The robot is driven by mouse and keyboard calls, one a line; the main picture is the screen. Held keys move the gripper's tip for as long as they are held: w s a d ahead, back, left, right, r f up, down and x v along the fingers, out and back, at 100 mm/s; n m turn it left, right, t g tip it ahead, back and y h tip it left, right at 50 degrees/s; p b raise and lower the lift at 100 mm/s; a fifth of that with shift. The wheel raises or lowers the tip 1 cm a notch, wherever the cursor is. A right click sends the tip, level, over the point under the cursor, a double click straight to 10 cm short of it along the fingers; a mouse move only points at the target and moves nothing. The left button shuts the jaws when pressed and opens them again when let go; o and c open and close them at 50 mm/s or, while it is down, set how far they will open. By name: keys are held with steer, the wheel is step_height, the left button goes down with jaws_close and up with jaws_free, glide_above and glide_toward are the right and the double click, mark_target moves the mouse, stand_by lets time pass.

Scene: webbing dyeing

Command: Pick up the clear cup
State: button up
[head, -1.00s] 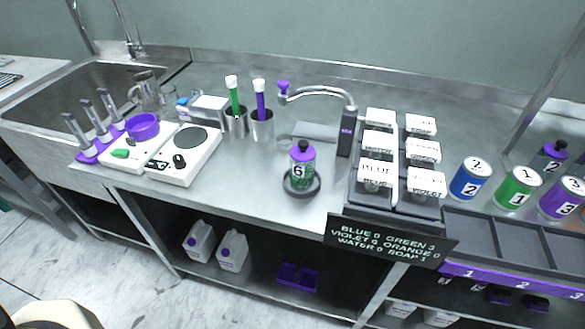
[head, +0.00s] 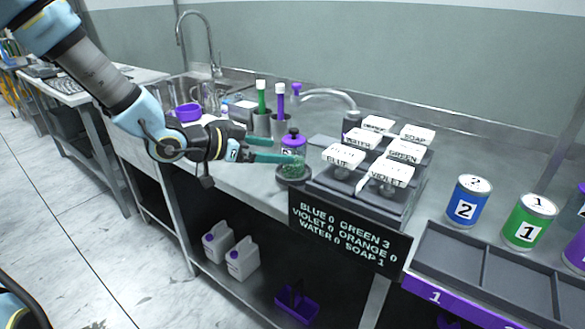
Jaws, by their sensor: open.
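A clear cup (head: 293,167) with a purple lid, a black knob and green contents stands upright on a round black base (head: 305,178) at the counter's front. My gripper (head: 290,150) reaches in from the left, open, with its teal fingers level with the cup's upper part. The nearer finger crosses in front of the cup and covers most of its number label. The farther finger ends by its left side, beneath the lid. I cannot tell whether either finger touches it.
A block of white-topped dispensers (head: 388,172) stands close right of the cup, above a black display panel (head: 340,232). Two metal holders with green and purple sticks (head: 261,97) stand behind my gripper. Numbered cans (head: 468,203) and a divided tray (head: 490,268) are farther right.

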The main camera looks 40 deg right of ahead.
mark_target(284, 152)
steer(key=x, duration=0.4)
steer(key=shift+s+a, duration=0.1)
steer(key=shift+s, duration=0.1)
steer(key=x, duration=0.1)
steer(key=p+x, duration=0.1)
steer(key=x, duration=0.2)
steer(key=shift+w+d+r, duration=0.15)
steer(key=shift+d, duration=0.3)
steer(key=shift+d+f, duration=0.25)
steer(key=shift+d, duration=0.2)
steer(key=c, duration=1.6)
